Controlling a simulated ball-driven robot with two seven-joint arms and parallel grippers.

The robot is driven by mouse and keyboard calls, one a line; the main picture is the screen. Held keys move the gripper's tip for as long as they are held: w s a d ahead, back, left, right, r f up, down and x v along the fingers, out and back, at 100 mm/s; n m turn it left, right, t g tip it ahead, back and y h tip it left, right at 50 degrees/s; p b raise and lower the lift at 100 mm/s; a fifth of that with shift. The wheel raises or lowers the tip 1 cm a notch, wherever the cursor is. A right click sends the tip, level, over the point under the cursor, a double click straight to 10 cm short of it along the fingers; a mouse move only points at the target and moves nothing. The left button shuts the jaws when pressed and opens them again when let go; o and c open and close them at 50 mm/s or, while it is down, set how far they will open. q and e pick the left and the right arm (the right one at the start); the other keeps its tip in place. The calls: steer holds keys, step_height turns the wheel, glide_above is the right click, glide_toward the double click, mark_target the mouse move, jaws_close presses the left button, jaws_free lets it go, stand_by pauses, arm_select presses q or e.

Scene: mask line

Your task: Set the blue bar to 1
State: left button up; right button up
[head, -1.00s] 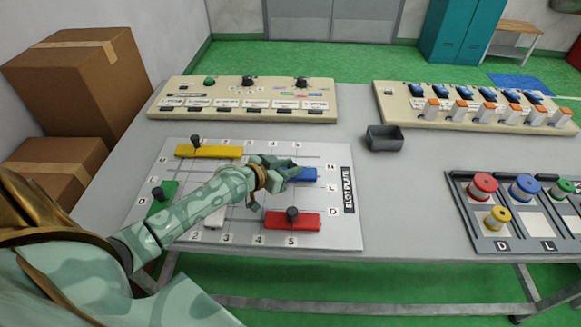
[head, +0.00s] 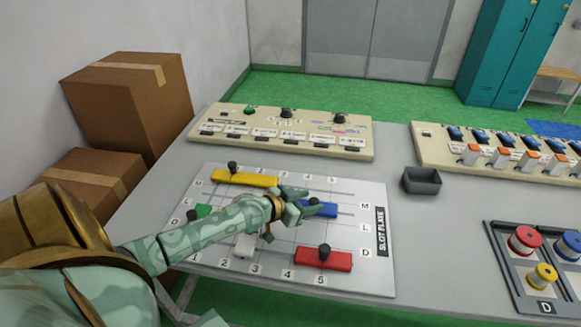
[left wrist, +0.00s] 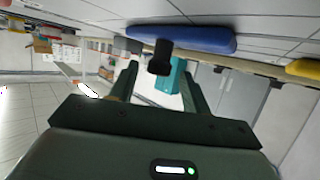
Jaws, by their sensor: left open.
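The blue bar (head: 324,209) lies in a middle slot of the white slot plate (head: 365,265), toward the right end near the numbers 4 and 5. My left gripper (head: 304,202) is open at the bar's left part and hides some of it. In the left wrist view the blue bar (left wrist: 190,38) crosses the top, and its black knob (left wrist: 159,58) shows between the tips of my open left gripper (left wrist: 157,78). I cannot tell whether the fingers touch the knob. My right gripper is not in view.
A yellow bar (head: 245,178) lies behind and a red bar (head: 323,259) in front. A control panel (head: 280,141) stands behind the plate, a grey bin (head: 421,181) to the right.

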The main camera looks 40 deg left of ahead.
arm_select(q)
steer(key=p+v, duration=0.4)
steer(key=v, duration=1.1)
steer(key=shift+s+a+p, duration=0.15)
steer(key=shift+s+p, duration=0.15)
steer(key=shift+r, duration=0.1)
